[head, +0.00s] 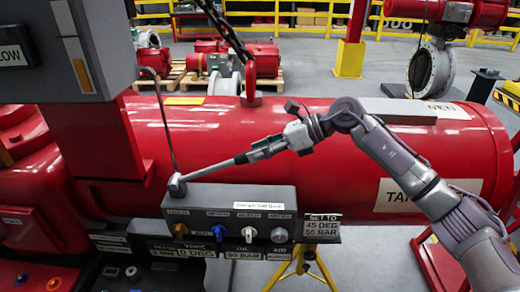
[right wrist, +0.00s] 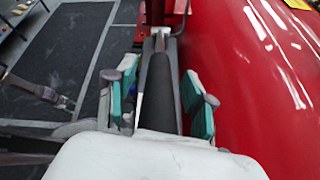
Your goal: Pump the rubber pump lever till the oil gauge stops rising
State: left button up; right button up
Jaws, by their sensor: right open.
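The pump lever (head: 212,171) slants up to the right from a grey pivot on top of the grey control box (head: 205,198) in the head view. My right gripper (head: 262,150) is at its upper end. In the right wrist view, the black rubber lever (right wrist: 157,92) runs between the two green-padded fingers of my right gripper (right wrist: 157,103). The fingers are open, with a gap on each side of the lever. The oil display (head: 244,255) on the box front reads 30 BAR. A grey arm end, apparently my left gripper (right wrist: 50,95), shows small at the left of the right wrist view.
A large red tank (head: 330,150) lies close behind the lever and box. A sign (head: 322,228) reads 45 DEG and 55 BAR. Several knobs line the box front. A grey cabinet (head: 70,45) hangs at upper left. A yellow stand (head: 300,265) is below the sign.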

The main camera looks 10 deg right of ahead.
jog(key=shift+d, duration=0.1)
jog(key=v, duration=1.2)
